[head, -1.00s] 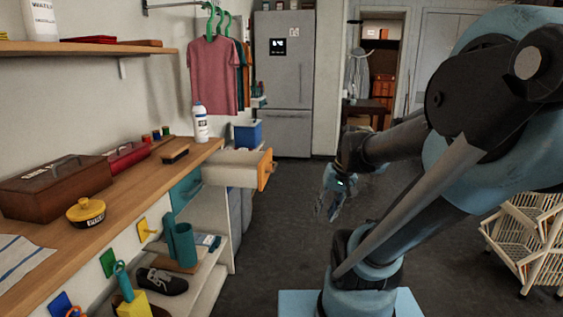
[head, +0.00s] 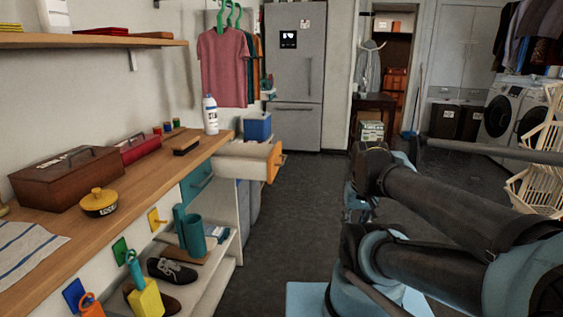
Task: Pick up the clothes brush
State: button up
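The clothes brush (head: 186,145), dark with a paler top edge, lies on the wooden counter (head: 140,190) near its far end, between the red toolbox and the white bottle. My gripper (head: 357,208) hangs over the floor to the right of the counter, well apart from the brush. It is small, dark and partly covered by my arm, so its fingers cannot be made out.
A drawer (head: 246,158) stands pulled out below the counter's far end. A white bottle (head: 210,114), a red toolbox (head: 138,147), a brown box (head: 66,177) and a yellow tin (head: 99,202) stand on the counter. The middle floor is clear.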

aim_at(182, 147)
jog(key=u, duration=1.3)
jog(key=k, duration=0.65)
jog(key=z, duration=0.45)
jog(key=i, duration=1.3)
jog(key=u, duration=0.15)
